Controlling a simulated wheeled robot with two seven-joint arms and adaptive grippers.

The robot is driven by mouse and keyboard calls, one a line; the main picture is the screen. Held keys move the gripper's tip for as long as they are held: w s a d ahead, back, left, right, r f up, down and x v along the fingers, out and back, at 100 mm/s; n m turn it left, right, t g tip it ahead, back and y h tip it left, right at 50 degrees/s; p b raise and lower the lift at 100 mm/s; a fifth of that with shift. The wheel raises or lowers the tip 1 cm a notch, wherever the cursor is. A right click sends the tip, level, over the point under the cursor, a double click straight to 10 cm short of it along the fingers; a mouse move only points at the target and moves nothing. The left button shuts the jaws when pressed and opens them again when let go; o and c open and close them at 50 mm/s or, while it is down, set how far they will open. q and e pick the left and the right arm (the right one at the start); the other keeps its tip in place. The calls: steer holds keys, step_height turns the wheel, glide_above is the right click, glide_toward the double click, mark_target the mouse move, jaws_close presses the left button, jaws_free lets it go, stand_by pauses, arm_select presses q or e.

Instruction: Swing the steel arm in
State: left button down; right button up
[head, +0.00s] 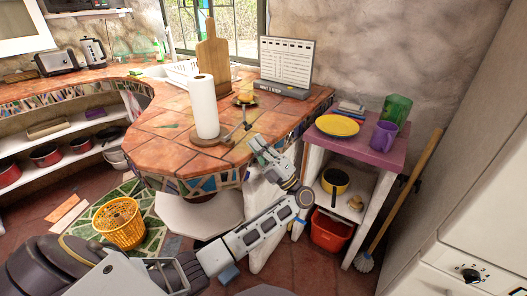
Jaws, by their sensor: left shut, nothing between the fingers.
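A white paper towel roll (204,108) stands upright on a round wooden base (211,138) on the tiled counter. A thin steel arm (245,114) rises to the right of the roll, apart from it, with a thin piece running low toward the base. My left gripper (256,146) is shut and empty at the counter's right front edge, just below and right of the steel arm. Its fingertips are small here, and I cannot tell whether they touch the arm. My right gripper is not in view.
A wooden cutting board (212,56), a small dark plate with yellow food (246,99) and a grey calendar-like board (286,66) stand behind. A purple-topped shelf (372,151) is at right. The counter's left front is clear.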

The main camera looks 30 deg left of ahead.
arm_select(q)
steer(key=shift+x, duration=1.05)
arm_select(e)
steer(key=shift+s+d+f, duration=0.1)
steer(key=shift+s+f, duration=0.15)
arm_select(q)
steer(key=shift+r, duration=0.1)
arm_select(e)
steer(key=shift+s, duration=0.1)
